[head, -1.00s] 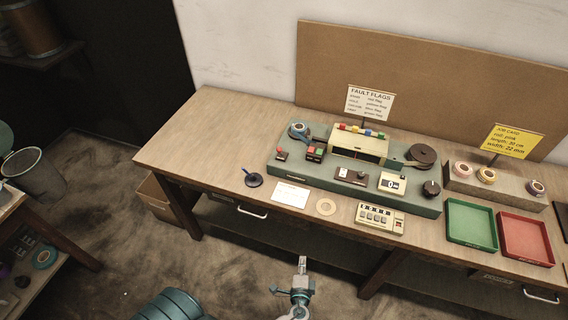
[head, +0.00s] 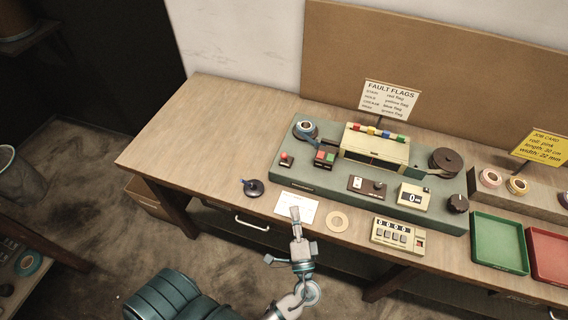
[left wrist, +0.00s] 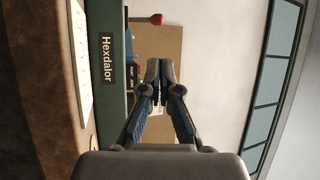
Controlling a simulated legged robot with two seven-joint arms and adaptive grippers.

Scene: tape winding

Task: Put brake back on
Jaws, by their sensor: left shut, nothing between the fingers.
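The green-based tape machine (head: 295,185) stands on the workbench. Its front left holds a small red-topped control (head: 285,160) and a box with red and green buttons (head: 325,158). A small panel with a switch and a knob (head: 367,187) is at its front middle. I cannot tell which part is the brake. My left gripper (head: 295,214) is shut and empty, apart from the machine and in front of it, overlapping the white card in the picture. In the left wrist view its closed fingers (left wrist: 160,75) show beside the machine's "Hexdalor" label (left wrist: 107,58) and the red-topped control (left wrist: 146,19).
A black disc with a post (head: 253,188), a white card (head: 305,207), a cardboard ring (head: 338,222) and a cream counter (head: 398,235) lie along the bench front. Green (head: 500,268) and red trays stand at right. The bench's left end (head: 180,150) is clear.

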